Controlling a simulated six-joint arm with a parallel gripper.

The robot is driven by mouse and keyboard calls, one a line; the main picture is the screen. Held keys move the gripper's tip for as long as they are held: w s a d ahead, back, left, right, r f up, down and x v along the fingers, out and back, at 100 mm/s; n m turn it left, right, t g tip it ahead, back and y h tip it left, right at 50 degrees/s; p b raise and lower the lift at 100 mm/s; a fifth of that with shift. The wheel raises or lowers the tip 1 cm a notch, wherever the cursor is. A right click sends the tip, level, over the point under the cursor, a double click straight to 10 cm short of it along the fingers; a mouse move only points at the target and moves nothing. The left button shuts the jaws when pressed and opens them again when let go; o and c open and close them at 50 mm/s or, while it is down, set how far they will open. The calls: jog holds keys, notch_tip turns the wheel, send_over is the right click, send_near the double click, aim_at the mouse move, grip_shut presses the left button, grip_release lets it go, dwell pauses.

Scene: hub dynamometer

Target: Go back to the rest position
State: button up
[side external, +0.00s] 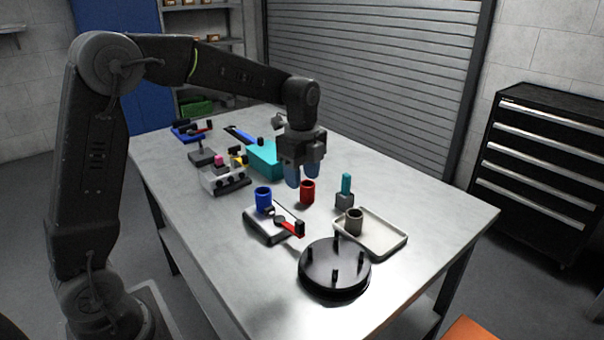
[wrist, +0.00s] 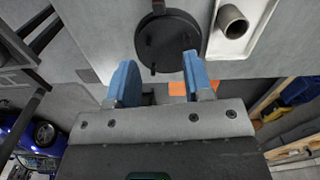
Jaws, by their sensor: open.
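My gripper (side external: 303,175) has blue fingertips and hangs above the middle of the metal table (side external: 430,205) in the side view. Its two fingers are apart and nothing is between them. In the wrist view my gripper (wrist: 155,80) also shows open and empty. A red cup (side external: 307,192) stands on the table just below and beside the fingertips in the side view. A black round hub (side external: 318,268) with several upright studs lies near the table's front. It also shows beyond the fingertips in the wrist view (wrist: 165,38).
A white tray (side external: 384,239) holds a grey-brown cup (side external: 354,221). A blue cup (side external: 263,200) stands by a grey fixture with a red lever (side external: 289,227). A teal peg (side external: 346,184) stands in a grey block. A teal box (side external: 264,160) and several fixtures fill the far left.

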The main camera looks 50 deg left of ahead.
jog(key=s+d+r+n+t, duration=0.1)
jog(key=s+d+n+t, duration=0.1)
jog(key=s+n, duration=0.3)
jog(key=s+d+r+n+t, duration=0.1)
jog(key=s+d+r+n, duration=0.1)
jog(key=s+n, duration=0.4)
jog(key=s+d+r+n+t, duration=0.1)
jog(key=s+n, duration=0.4)
jog(key=s, duration=0.6)
jog(key=shift+s+d+r+n+t, duration=0.3)
jog(key=shift+d+n+t, duration=0.1)
jog(key=shift+d+t, duration=0.4)
